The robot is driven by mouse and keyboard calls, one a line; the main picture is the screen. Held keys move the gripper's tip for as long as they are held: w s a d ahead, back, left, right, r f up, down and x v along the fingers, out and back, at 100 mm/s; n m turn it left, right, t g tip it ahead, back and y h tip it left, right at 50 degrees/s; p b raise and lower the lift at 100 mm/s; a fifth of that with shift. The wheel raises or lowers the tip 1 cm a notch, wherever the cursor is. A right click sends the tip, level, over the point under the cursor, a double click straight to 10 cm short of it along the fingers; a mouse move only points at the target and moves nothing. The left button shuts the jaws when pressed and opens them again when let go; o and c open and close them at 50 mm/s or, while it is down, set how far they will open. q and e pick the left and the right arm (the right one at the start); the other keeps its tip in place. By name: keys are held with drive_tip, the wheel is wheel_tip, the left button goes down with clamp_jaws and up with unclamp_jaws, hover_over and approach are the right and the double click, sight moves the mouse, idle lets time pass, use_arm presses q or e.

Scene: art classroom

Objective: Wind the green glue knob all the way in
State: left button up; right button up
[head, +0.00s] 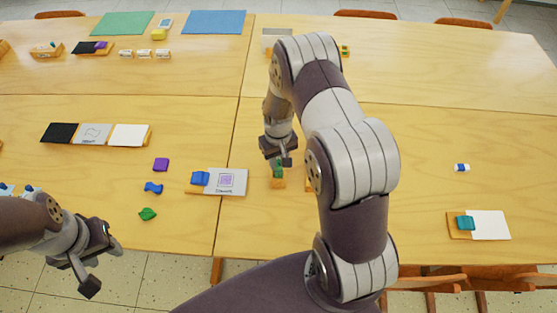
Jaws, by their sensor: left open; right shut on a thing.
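The green glue knob (278,171) stands on a small orange-brown base (278,184) on the table, in the middle of the head view. My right gripper (279,160) points down over it and is shut on its top. The fingers hide part of the knob, and how far it is wound in cannot be made out. My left gripper (101,268) is open and empty at the lower left, out by the table's front edge.
Left of the knob lies a printed card (227,181) with a blue block (200,178). Purple (161,164), blue (153,187) and green (147,213) pieces lie further left. A white card with a teal block (466,223) lies at right. My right arm hides some table behind it.

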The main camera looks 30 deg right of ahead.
drive_tip(key=n, duration=0.5)
drive_tip(key=o, duration=1.5)
drive_tip(key=m+p, duration=0.1)
drive_tip(key=m, duration=0.4)
drive_tip(key=shift+r, duration=0.1)
drive_tip(key=m, duration=0.6)
drive_tip(key=shift+p, duration=0.3)
